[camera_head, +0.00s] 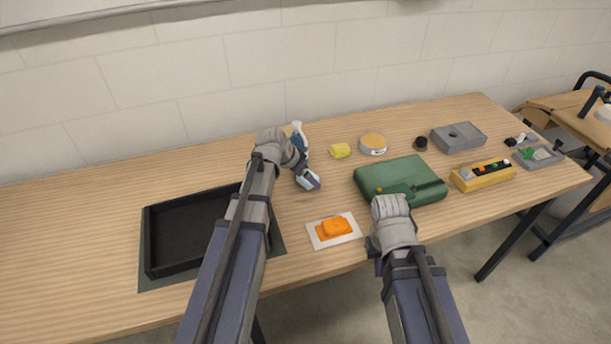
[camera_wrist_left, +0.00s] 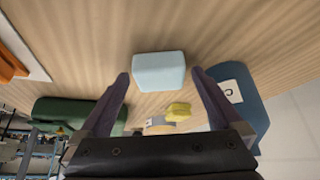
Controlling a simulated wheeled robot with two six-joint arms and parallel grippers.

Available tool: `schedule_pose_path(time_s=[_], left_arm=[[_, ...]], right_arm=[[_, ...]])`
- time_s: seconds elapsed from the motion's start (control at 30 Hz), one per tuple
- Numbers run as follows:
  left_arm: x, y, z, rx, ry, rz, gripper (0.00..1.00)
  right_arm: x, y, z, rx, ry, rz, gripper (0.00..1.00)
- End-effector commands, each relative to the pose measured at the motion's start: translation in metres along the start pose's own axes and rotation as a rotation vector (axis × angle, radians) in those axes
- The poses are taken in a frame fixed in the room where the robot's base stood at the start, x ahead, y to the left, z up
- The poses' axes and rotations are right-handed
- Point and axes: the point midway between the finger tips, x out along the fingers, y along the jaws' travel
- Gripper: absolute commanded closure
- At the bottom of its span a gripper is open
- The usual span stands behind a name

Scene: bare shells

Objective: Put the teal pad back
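The teal pad (camera_wrist_left: 158,71), a pale blue-green block with rounded corners, lies on the wooden table between the fingertips of my left gripper (camera_wrist_left: 159,75) in the left wrist view. A narrow gap shows on each side of it, so the gripper looks open around it. In the head view the pad (camera_head: 308,180) shows partly, beside my left gripper (camera_head: 303,175). My right gripper (camera_head: 377,263) is low at the table's front edge, mostly hidden by its own wrist; its opening cannot be seen.
A black tray (camera_head: 147,242) stands left of my left arm. An orange block (camera_head: 336,227) lies on a white card (camera_head: 318,240).

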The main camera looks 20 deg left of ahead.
Motion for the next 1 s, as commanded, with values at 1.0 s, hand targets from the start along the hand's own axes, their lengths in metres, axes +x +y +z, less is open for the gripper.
schedule_pose_path(time_s=[1.0], left_arm=[[-0.099,0.001,-0.004,-0.002,0.0,0.0,0.0]], right_arm=[[-0.087,0.008,0.005,0.0,0.0,0.0,1.0]])
